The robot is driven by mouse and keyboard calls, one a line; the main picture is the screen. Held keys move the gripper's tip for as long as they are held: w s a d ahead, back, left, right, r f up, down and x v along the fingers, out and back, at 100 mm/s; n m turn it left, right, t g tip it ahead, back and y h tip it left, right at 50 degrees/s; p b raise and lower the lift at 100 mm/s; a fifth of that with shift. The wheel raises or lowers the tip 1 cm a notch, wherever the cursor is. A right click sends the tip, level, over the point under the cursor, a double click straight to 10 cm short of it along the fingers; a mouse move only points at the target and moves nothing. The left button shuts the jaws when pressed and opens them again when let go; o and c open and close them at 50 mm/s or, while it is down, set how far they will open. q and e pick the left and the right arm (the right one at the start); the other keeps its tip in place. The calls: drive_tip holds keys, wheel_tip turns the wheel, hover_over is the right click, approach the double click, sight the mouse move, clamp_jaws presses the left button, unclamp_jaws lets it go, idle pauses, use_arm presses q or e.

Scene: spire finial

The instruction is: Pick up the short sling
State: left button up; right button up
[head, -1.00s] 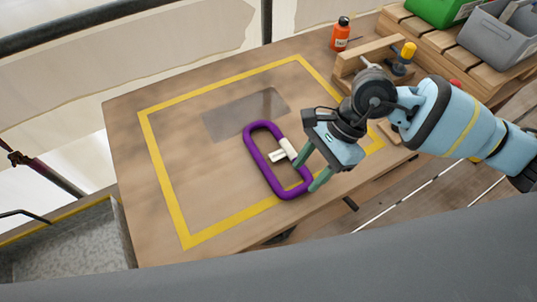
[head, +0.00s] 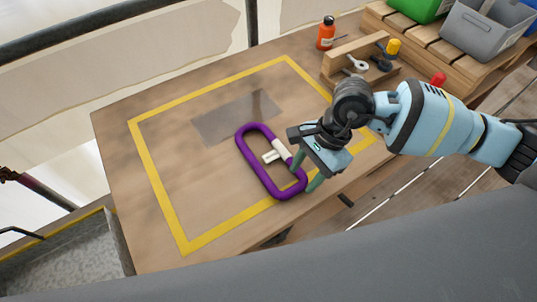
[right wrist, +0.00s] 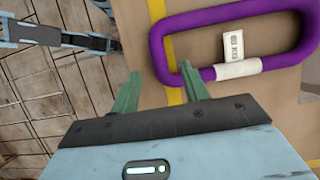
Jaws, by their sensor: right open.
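My right gripper (head: 304,174) is open at the sling's right side, near the sleeve. In the right wrist view my gripper's green fingers (right wrist: 160,78) are apart. The right fingertip overlaps the loop's near corner; I cannot tell if it touches.
The table (head: 115,150) has a yellow tape outline (head: 160,190) and a grey patch (head: 232,118). An orange bottle (head: 326,36) and a wooden tool holder (head: 345,62) stand at the back. A grey bin (head: 485,32) sits on a pallet at the right.

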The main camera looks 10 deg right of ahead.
sight(295, 188)
drive_tip(key=shift+a+x, duration=0.2)
drive_tip(key=shift+x, duration=1.7)
drive_tip(key=shift+s+r, duration=0.1)
drive_tip(key=shift+c, duration=0.3)
clamp_jaws()
